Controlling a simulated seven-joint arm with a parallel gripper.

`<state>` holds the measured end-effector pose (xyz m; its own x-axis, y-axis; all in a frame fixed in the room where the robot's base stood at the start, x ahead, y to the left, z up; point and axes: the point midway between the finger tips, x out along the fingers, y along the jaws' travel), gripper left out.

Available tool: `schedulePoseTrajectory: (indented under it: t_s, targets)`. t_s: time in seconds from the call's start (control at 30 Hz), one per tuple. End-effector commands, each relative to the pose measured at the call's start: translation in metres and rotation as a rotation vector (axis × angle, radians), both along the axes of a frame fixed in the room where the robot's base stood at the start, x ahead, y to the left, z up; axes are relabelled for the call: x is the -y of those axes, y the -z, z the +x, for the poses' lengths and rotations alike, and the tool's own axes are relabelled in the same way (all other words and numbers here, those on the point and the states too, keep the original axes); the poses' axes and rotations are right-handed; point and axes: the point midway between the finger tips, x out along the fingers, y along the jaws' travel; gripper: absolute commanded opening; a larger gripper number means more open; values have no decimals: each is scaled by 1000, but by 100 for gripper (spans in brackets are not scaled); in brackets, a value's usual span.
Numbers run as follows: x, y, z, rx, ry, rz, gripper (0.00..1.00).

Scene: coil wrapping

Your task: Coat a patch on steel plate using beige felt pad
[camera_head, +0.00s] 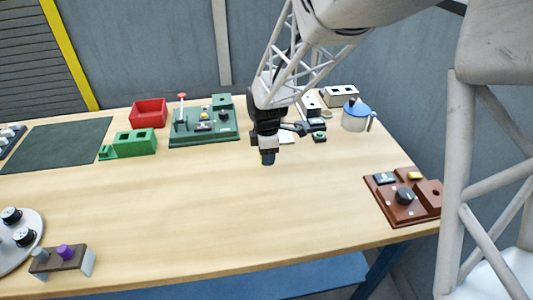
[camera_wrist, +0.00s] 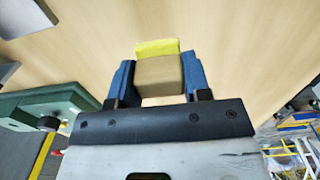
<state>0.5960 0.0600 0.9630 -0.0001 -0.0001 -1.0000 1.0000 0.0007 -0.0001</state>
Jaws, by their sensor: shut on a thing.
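My gripper (camera_head: 267,157) hangs over the middle of the table, fingers pointing down. In the wrist view its two blue fingers (camera_wrist: 156,78) are shut on a beige block, the felt pad (camera_wrist: 160,78). A yellow strip (camera_wrist: 157,46) shows along the pad's far edge. In the head view the pad is mostly hidden by the fingers. I cannot tell the exact height of the pad above the wood. A small pale flat piece (camera_head: 287,138) lies just behind the gripper, partly hidden; I cannot tell whether it is the steel plate.
A green board (camera_head: 215,137), a red bin (camera_head: 149,112) and a green block holder (camera_head: 135,145) stand behind left. A blue-lidded pot (camera_head: 356,115) is back right, a brown board (camera_head: 404,212) right. A round grey tray (camera_head: 22,253) is front left. The front middle is clear.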

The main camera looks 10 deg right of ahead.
Motion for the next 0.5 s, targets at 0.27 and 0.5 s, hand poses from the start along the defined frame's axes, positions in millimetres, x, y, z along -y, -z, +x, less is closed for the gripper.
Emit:
schedulePoseTrajectory:
  t_s: [0.27,0.5]
  targets:
    - [0,0,0,0,0,0,25]
    - [7,-3,13,0,1,0,25]
